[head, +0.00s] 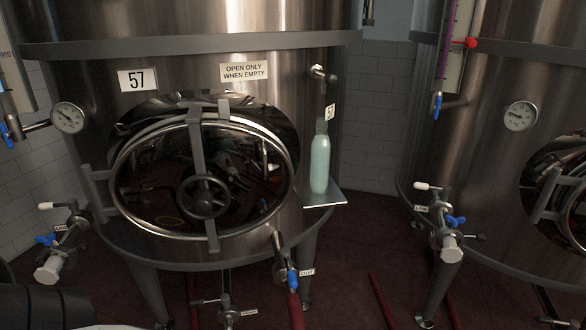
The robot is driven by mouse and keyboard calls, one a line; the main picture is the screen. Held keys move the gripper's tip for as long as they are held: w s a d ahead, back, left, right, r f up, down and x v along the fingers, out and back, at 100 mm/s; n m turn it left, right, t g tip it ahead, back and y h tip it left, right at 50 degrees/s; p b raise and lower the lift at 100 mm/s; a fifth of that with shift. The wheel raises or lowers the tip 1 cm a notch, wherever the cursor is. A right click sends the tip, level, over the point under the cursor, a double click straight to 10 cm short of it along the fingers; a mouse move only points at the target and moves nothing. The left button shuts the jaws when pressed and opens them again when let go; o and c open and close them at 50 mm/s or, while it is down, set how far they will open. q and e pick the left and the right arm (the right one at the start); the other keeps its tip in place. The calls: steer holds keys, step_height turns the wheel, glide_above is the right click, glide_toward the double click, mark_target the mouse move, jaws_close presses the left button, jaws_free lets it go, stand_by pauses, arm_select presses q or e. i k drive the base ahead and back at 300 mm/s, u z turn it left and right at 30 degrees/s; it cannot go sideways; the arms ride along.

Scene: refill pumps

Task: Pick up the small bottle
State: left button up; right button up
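The small bottle (320,163) is pale green with a narrow neck. It stands upright on a small metal shelf (324,198) fixed to the right side of a large steel tank. A small tap or sampling pipe (322,77) sticks out above it, and a small tag hangs beside the bottle's neck. Neither gripper can be made out in the head view. A dark ribbed part at the bottom left corner may be mine.
The steel tank (290,70) marked 57 has an oval hatch (202,180) with a handwheel left of the bottle. A valve with a blue handle (288,274) sits below the shelf. A second tank (480,150) stands at right. Red hoses (382,300) lie on the dark floor.

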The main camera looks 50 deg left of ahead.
mark_target(320, 146)
steer(key=u, duration=1.8)
